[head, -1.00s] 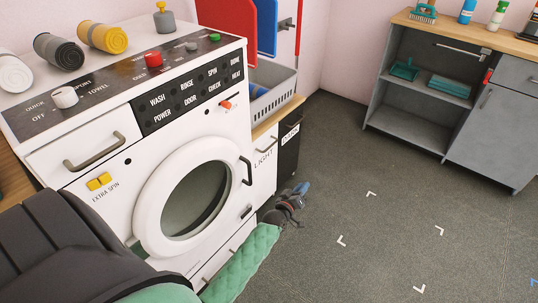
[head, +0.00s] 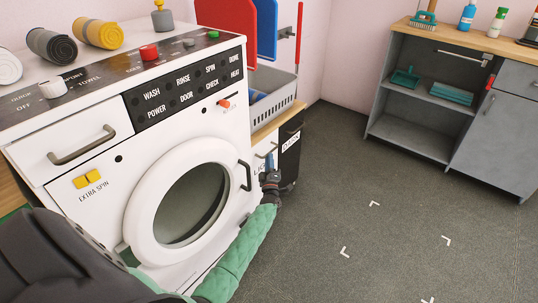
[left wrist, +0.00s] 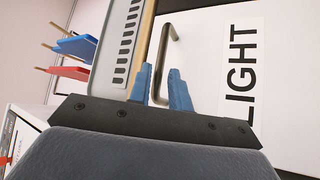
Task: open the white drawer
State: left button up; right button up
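The white drawer front (head: 259,152) marked LIGHT stands between the washing machine and the black DARK front (head: 290,152). In the left wrist view the white front (left wrist: 205,45) fills the right side, with its label partly hidden by my gripper. Its metal bar handle (left wrist: 169,47) slants down toward my left gripper (left wrist: 160,84). The blue fingers are apart, and the handle's near end shows between them; I cannot tell if they touch it. In the head view my left gripper (head: 270,176) is at this front and hides part of it. My right gripper is not in view.
A grey basket (head: 275,98) sits on the wooden top (head: 265,130) above the white front. A grey cabinet (head: 500,130) stands at the right. The floor between is clear.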

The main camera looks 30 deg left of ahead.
pick_arm(q)
jog(key=shift+x, duration=1.9)
jog(key=shift+c, duration=0.4)
jog(key=shift+s, duration=0.1)
grip_shut()
